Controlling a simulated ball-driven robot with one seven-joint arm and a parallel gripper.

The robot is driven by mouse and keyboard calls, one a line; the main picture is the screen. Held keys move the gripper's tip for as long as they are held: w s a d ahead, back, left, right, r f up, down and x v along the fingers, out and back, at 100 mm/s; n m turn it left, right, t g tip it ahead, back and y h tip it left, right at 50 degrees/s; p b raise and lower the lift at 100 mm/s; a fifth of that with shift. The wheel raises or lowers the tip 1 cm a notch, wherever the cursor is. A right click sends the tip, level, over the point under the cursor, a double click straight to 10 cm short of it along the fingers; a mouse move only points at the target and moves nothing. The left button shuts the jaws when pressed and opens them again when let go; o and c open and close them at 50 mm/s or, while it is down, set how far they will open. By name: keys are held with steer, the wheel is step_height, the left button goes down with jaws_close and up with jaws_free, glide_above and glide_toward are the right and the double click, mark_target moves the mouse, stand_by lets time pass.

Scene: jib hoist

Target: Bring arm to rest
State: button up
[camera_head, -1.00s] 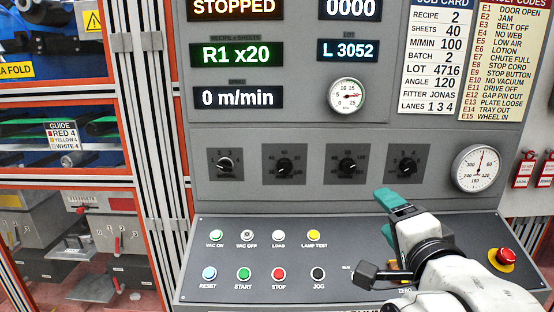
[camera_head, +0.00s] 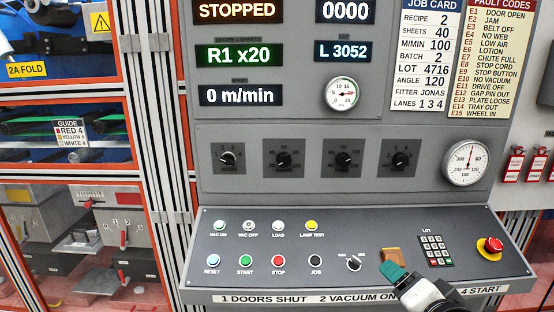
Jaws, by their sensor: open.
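My gripper (camera_head: 395,275) has teal fingertips and shows at the lower right of the control desk, in front of its lower edge. Seen nearly from behind, its fingers overlap, and nothing shows held in them. An orange-brown block or flap (camera_head: 391,256) is just beyond the fingertips; I cannot tell whether they touch. My white and black arm enters from the bottom right. The control desk (camera_head: 330,230) carries several buttons, a selector knob (camera_head: 353,262), a keypad (camera_head: 435,248) and a red emergency stop (camera_head: 492,245).
The upright panel (camera_head: 300,135) behind the desk has dials, gauges and displays reading STOPPED and 0 m/min. Orange-framed machine bays (camera_head: 70,140) stand at left. Red tags (camera_head: 515,165) hang at right. The desk's left part is clear of my arm.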

steer(key=s+d+f+n+g+h, duration=0.1)
steer(key=s+d+f+n+g, duration=0.25)
steer(key=s+f, duration=0.5)
steer(key=s+d+f+n+g, duration=0.2)
steer(key=s+f+g, duration=0.3)
steer(key=f, duration=0.7)
steer(key=s+f+n+g, duration=0.2)
steer(key=s+f, duration=0.2)
steer(key=s, duration=0.5)
steer(key=s+f+n+g, duration=0.2)
steer(key=s+f, duration=0.3)
steer(key=s, duration=0.4)
steer(key=shift+s+a+y, duration=0.15)
steer(key=shift+s+y, duration=0.05)
steer(key=shift+y, duration=0.1)
